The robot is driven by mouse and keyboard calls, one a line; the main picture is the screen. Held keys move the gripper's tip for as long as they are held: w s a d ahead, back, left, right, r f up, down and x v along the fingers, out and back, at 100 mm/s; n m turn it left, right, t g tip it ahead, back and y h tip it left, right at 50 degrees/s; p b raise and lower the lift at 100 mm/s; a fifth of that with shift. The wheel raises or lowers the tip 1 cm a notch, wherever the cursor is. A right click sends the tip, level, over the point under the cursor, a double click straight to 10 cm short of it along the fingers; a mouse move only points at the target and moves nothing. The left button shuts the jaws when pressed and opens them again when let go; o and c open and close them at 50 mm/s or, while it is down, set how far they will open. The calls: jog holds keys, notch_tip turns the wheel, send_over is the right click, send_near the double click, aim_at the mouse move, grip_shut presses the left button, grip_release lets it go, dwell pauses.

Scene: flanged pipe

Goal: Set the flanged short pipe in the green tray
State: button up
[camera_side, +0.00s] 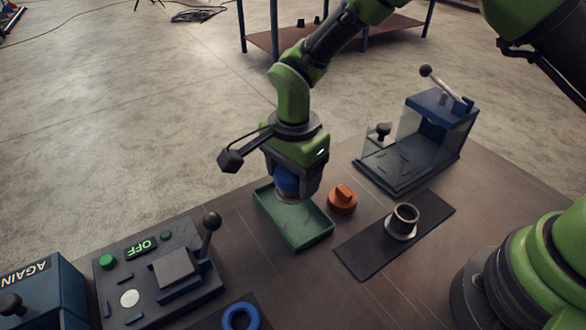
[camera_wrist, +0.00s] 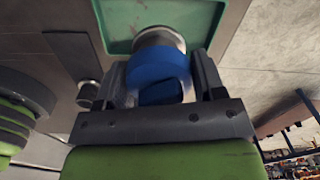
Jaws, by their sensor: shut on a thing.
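My gripper (camera_side: 287,190) is shut on a blue round piece (camera_wrist: 158,72) with a pale metal rim. It holds this piece over the green tray (camera_side: 318,236), whose floor shows in the wrist view (camera_wrist: 118,38). Whether the piece touches the tray floor I cannot tell. A short grey pipe with a wide flange at its base (camera_side: 402,222) stands upright on a dark mat, right of the tray and apart from my gripper. It seems to show in the wrist view (camera_wrist: 88,93) too.
An orange knob-topped piece (camera_side: 342,202) stands between the tray and the dark mat (camera_side: 362,250). A blue ring (camera_side: 240,317) lies at the front. A control box with a lever (camera_side: 165,272) is at left; a clear-walled blue fixture (camera_side: 432,125) stands behind the mat.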

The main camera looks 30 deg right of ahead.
aim_at(293, 194)
jog(key=shift+f, duration=2.45)
jog(key=o, duration=1.2)
jog(key=shift+r, duration=3.5)
